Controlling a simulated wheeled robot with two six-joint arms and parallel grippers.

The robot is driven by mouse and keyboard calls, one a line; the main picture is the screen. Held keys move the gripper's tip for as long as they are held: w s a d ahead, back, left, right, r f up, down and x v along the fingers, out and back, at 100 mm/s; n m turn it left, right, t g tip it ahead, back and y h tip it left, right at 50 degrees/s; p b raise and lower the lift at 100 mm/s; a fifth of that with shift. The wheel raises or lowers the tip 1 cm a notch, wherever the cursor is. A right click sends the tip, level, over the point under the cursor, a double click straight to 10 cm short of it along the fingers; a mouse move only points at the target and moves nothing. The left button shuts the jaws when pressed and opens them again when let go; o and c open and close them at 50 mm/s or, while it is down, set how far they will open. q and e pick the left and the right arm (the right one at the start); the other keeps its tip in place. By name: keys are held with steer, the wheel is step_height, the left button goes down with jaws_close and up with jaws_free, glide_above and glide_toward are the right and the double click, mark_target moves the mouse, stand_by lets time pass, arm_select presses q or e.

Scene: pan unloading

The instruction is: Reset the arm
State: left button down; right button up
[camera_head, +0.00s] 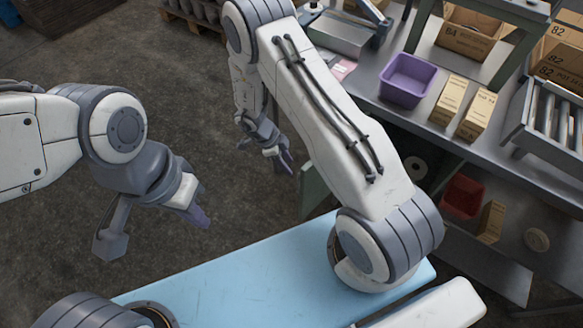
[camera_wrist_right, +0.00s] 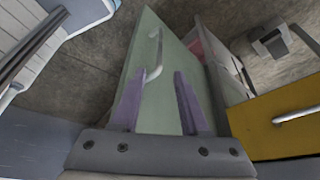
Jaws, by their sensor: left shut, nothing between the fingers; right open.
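My left gripper (camera_head: 201,217) hangs over the bare floor at the left of the head view. It is shut, with nothing between its fingers. My right gripper (camera_head: 288,165) is further back, near the middle of the head view, above the floor and left of the workbench. It is open and empty. In the right wrist view its two purple fingers (camera_wrist_right: 160,104) stand apart, with a pale green panel (camera_wrist_right: 155,75) with a handle seen between and beyond them.
The workbench (camera_head: 385,118) at the right carries a purple bin (camera_head: 407,80), small cartons (camera_head: 449,100) and a metal rack (camera_head: 550,120). A red bin (camera_head: 461,196) sits on the shelf below. A yellow drawer front (camera_wrist_right: 285,120) shows in the wrist view. Open floor lies at left.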

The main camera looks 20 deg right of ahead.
stand_by(0.5)
steer(key=w+r+n+t, duration=0.5)
steer(key=w+r, duration=0.2)
steer(key=r, duration=0.2)
steer(key=a+r+n+t+y, duration=0.2)
steer(key=a+r+n+y, duration=0.15)
steer(key=r+n, duration=0.55)
steer(key=s+d+r+n+g, duration=0.1)
steer(key=s+r+n, duration=0.2)
steer(key=s+n, duration=0.35)
steer(key=s+d+r+n+g, duration=0.1)
steer(key=s+d+r+n, duration=0.2)
steer(key=s, duration=0.6)
steer(key=s+a+r+n+g+y, duration=0.1)
steer(key=s+a+r+n, duration=0.2)
steer(key=s+a, duration=0.4)
steer(key=s+a+r+n+g, duration=0.2)
steer(key=s+a+r+n, duration=0.1)
steer(key=s+a, duration=0.3)
steer(key=shift+s+a+r+n+y, duration=0.35)
steer(key=shift+a+n, duration=0.2)
steer(key=shift+a, duration=0.45)
